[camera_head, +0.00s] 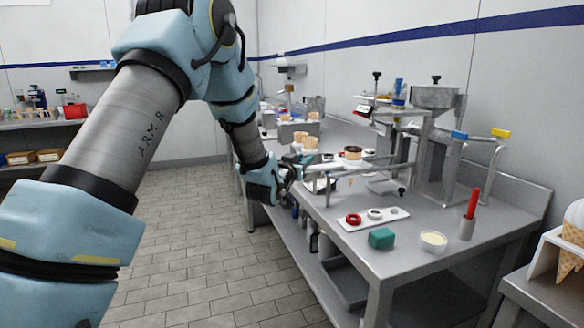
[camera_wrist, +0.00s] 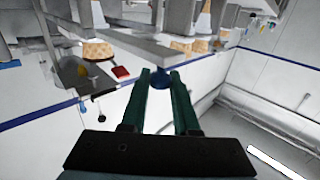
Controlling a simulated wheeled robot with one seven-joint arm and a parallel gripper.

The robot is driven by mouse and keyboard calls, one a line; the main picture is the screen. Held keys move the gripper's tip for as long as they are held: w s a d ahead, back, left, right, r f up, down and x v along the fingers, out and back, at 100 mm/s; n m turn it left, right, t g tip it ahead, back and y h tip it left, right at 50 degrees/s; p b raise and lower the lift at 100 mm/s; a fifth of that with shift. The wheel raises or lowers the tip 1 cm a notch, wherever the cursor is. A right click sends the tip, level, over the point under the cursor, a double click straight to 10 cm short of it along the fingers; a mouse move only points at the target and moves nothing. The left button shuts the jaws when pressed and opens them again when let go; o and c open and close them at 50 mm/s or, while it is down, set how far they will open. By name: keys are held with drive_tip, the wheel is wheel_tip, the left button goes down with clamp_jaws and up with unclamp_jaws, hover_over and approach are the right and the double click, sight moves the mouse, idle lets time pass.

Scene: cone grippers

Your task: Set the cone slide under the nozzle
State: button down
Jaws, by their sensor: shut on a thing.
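My gripper (camera_head: 292,170) is at the left edge of the steel bench. In the wrist view its green fingers (camera_wrist: 161,84) are shut on a blue knob (camera_wrist: 160,80) at a grey metal bar, which looks like the cone slide (camera_wrist: 125,42). Waffle cones (camera_wrist: 97,49) show beside the bar. In the head view, cones (camera_head: 310,142) stand just beyond my gripper, and a cone with a dark rim (camera_head: 353,152) sits further right. The dispensing machine with its hopper (camera_head: 435,97) stands to the right. Its nozzle cannot be made out clearly.
The tiled floor at left is clear.

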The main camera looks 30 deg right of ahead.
sight(316, 167)
drive_tip(key=d, duration=0.2)
drive_tip(key=d+b, duration=0.1)
drive_tip(key=d, duration=0.1)
drive_tip(key=shift+s+d, duration=0.1)
drive_tip(key=shift+s, duration=0.15)
drive_tip(key=c, duration=0.7)
unclamp_jaws()
drive_tip(key=b+v, duration=0.3)
drive_tip(key=v, duration=0.8)
